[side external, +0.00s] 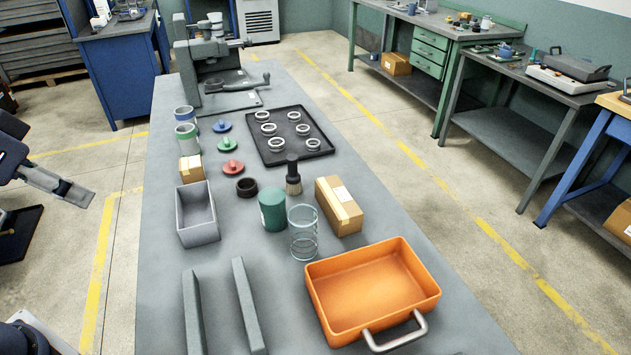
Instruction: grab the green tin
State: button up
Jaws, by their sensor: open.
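The green tin (273,209) is a dark green cylinder standing upright near the middle of the grey bench. A clear ribbed glass (303,236) stands close at its lower right. A brush with a dark handle (292,176) stands just behind it. My gripper (50,184) is partly in view at the left edge, off the bench and well away from the tin. It is open with nothing seen in it; part of it is cut off by the frame.
A cardboard box (340,205) stands right of the tin, a grey bin (197,214) left. An orange pan (372,290) and two grey bars (248,305) lie in front. Behind are a dark ring (247,187), coloured knobbed lids (231,168), a black ring tray (318,148) and cans (187,138).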

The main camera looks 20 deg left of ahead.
jog(key=o, duration=0.5)
jog(key=shift+c, duration=0.2)
